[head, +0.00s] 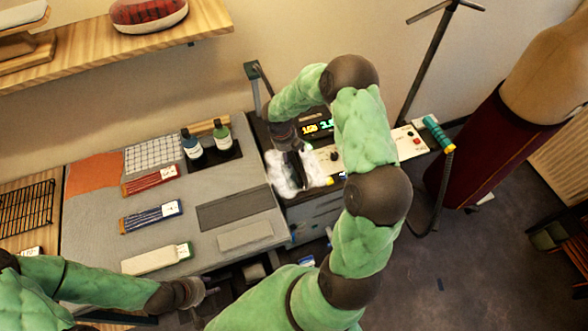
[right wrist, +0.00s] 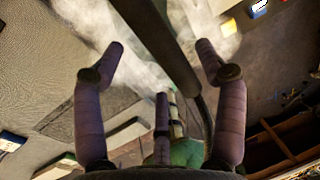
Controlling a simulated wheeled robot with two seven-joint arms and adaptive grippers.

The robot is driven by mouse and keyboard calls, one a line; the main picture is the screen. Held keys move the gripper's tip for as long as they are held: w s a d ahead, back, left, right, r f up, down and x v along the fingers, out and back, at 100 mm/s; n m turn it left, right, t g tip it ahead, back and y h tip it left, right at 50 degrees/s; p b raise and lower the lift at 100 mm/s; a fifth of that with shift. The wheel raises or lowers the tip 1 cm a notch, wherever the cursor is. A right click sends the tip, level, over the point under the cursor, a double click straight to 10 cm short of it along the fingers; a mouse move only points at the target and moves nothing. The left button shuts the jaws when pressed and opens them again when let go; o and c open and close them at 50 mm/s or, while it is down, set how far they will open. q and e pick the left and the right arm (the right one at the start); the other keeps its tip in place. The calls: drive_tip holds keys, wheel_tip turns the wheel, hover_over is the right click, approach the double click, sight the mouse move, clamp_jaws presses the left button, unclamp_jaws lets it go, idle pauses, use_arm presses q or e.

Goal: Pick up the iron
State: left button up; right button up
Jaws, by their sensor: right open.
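No iron shows clearly enough to name with certainty. A teal-handled tool (head: 437,133) with an orange end and a dark cord lies at the right end of the white-topped equipment; I cannot tell whether it is the iron.
The grey table mat (head: 90,225) carries several packets and strips. Two bottles (head: 205,148) stand in a dark tray near the right gripper. A thin dark stand (head: 425,65) and a dress form (head: 535,75) rise at right. A wooden shelf (head: 90,55) overhangs the table's back.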

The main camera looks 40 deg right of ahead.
sight(292, 157)
drive_tip(key=f, duration=0.3)
drive_tip(key=d+f, duration=0.1)
drive_tip(key=f, duration=0.1)
drive_tip(key=shift+a+r, duration=0.1)
clamp_jaws()
drive_tip(key=shift+w+r, duration=0.1)
